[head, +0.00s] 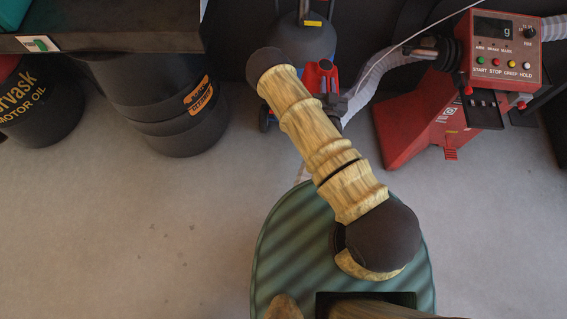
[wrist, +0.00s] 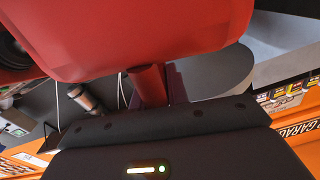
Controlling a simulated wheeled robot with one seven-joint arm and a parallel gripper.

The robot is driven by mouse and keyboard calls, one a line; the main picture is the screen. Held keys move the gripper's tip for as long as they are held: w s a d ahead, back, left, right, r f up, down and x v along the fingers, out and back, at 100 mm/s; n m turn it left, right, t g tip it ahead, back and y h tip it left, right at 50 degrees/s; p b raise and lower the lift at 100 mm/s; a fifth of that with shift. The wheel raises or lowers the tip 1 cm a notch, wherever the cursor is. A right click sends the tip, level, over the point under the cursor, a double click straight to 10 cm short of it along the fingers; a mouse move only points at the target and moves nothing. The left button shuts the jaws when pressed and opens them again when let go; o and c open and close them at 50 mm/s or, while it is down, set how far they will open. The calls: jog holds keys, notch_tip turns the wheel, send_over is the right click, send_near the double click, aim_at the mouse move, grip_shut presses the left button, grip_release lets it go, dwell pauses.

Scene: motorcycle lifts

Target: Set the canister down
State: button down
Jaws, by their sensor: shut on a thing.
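A red canister (wrist: 140,35) fills the upper part of the wrist view, very close to the camera. A short red cylindrical part (wrist: 149,86) of it runs down to the dark palm of my gripper (wrist: 152,100). My gripper is shut on the canister; its fingertips are not clearly seen.
A red machine with a button panel (head: 503,50) stands at the right. Black oil drums (head: 165,100) stand at the left under a dark top (head: 110,25). The pale floor (head: 130,220) is clear at left. Small items (wrist: 86,98) and orange fronts (wrist: 310,145) show in the wrist view.

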jog(key=s+a+f+b, duration=0.4)
jog(key=a+f+b, duration=0.1)
jog(key=f+b, duration=1.3)
jog(key=s+a+f+n+b, duration=0.1)
jog(key=s+a+f+b, duration=0.3)
jog(key=f+b, duration=1.4)
jog(key=s+a+f+b, duration=0.4)
jog(key=a+f+b, duration=0.2)
jog(key=f+b, duration=1.2)
notch_tip(320, 180, down, 3)
jog(key=shift+s+a+f+h, duration=0.15)
jog(key=shift+s+h, duration=0.15)
jog(key=shift+s, duration=0.05)
jog(key=w+b, duration=0.7)
jog(key=w, duration=0.9)
jog(key=shift+w+d, duration=0.25)
jog(key=shift+w, duration=0.05)
jog(key=shift+w+b, duration=0.1)
jog(key=shift+b, duration=0.2)
